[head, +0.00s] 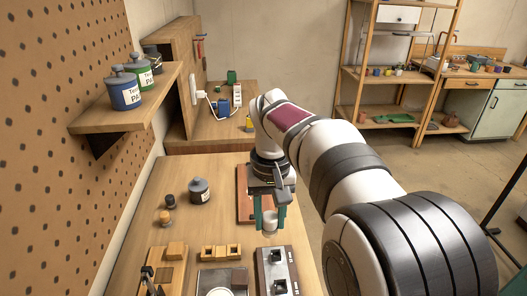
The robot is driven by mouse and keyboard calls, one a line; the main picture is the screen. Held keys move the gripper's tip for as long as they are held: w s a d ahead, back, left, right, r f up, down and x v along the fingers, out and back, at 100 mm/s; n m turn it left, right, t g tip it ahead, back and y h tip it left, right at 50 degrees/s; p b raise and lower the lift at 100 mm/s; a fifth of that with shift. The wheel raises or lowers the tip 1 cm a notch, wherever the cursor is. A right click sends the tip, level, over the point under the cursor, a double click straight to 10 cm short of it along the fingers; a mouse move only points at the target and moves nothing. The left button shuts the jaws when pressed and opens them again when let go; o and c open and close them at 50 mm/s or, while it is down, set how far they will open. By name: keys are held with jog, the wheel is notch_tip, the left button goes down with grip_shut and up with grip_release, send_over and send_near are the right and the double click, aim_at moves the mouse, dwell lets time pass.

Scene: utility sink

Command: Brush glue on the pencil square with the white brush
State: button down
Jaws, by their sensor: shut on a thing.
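My gripper (270,221) is in the head view, over the right side of the bench and pointing down, with teal fingers. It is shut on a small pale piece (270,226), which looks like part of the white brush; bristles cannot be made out. A reddish-brown board (243,205) lies on the bench just left of and behind the gripper, partly hidden by it. No pencil square can be made out on it.
Two small jars (167,204) stand at the left of the bench (215,168). Wooden blocks (221,252), a metal plate (222,281) and a grey switch box (277,270) are at the front. A wall shelf (120,113) with paint bottles juts out at left.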

jog(key=w+a+f, duration=0.2)
jog(key=a+f, duration=0.3)
jog(key=a, duration=0.4)
jog(key=w+a+f, duration=0.2)
jog(key=a+f, duration=0.3)
jog(key=a, duration=0.4)
jog(key=w+a+f, duration=0.2)
jog(key=a+f, duration=0.4)
jog(key=a, duration=0.3)
jog(key=shift+m, duration=0.3)
jog(key=shift+d+f, duration=0.15)
jog(key=shift+f, duration=1.4)
jog(key=shift+d+f, duration=0.15)
jog(key=shift+f, duration=1.35)
jog(key=shift+a+f, duration=0.45)
jog(key=shift+f, duration=0.15)
jog(key=shift+a+r, duration=0.15)
jog(key=shift+a, duration=1.35)
jog(key=shift+d+f, duration=0.2)
jog(key=shift+d, duration=1.2)
jog(key=shift+d+r, duration=0.15)
jog(key=shift+d, duration=0.45)
notch_tip(320, 180, up, 8)
